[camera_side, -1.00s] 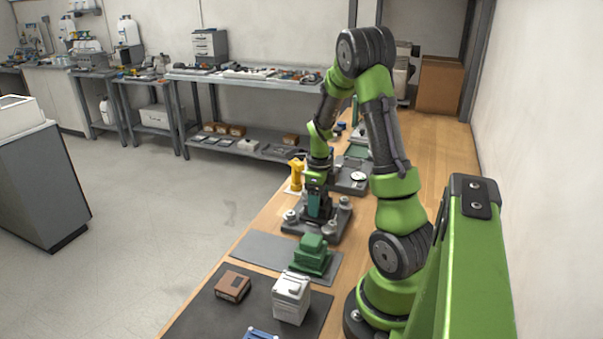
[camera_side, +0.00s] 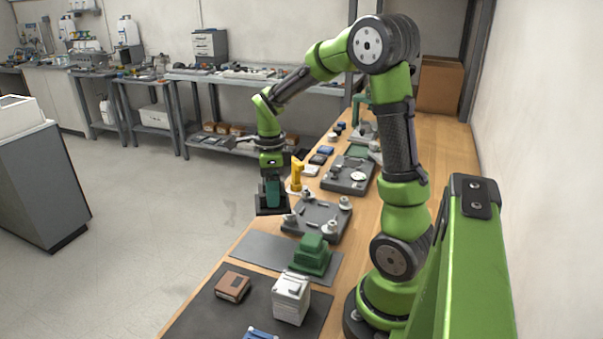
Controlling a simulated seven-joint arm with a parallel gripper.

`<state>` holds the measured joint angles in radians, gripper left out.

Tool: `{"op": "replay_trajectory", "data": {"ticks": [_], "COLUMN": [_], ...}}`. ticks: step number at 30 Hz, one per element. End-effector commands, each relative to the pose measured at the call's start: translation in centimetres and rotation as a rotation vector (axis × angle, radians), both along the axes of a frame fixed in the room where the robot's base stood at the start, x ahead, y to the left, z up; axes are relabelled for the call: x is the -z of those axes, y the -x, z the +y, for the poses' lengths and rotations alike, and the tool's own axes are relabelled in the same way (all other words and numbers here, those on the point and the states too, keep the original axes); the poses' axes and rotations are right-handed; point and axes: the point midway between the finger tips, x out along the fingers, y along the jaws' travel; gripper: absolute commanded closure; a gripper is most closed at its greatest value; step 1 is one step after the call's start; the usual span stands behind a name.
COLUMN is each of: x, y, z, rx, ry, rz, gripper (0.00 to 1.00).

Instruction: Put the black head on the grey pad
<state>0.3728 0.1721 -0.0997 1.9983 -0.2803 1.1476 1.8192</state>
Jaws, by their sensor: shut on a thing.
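My gripper (camera_side: 272,190) is shut on the black head (camera_side: 265,209), a dark block with a teal part showing between the fingers. It holds the head out over the left edge of the wooden bench, left of a grey fixture plate with posts (camera_side: 318,217). The head looks upright. The flat grey pad (camera_side: 258,249) lies on the bench nearer the camera than the plate, below and in front of the gripper. A green stepped block (camera_side: 312,254) stands on its right part; its left part is bare.
A yellow upright part (camera_side: 296,175) stands just right of my gripper. A darker mat (camera_side: 215,315) in front carries a brown box (camera_side: 232,287) and a white block (camera_side: 291,297). More plates and small parts lie farther back on the bench.

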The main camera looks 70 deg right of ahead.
Motion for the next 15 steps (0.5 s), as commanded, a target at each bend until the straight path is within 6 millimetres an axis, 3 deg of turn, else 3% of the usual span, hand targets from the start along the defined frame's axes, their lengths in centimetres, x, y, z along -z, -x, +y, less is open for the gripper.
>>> {"op": "replay_trajectory", "data": {"ticks": [3,6,15], "x": [0.2,0.6,5.5], "y": [-1.2,-1.6,-1.6], "z": [3.0,4.3,4.3], "rx": [-0.148,-0.232,-0.267], "ry": [0.004,0.008,0.013], "rz": [-0.004,-0.005,-0.005], "gripper": [0.88,0.88,0.88]}}
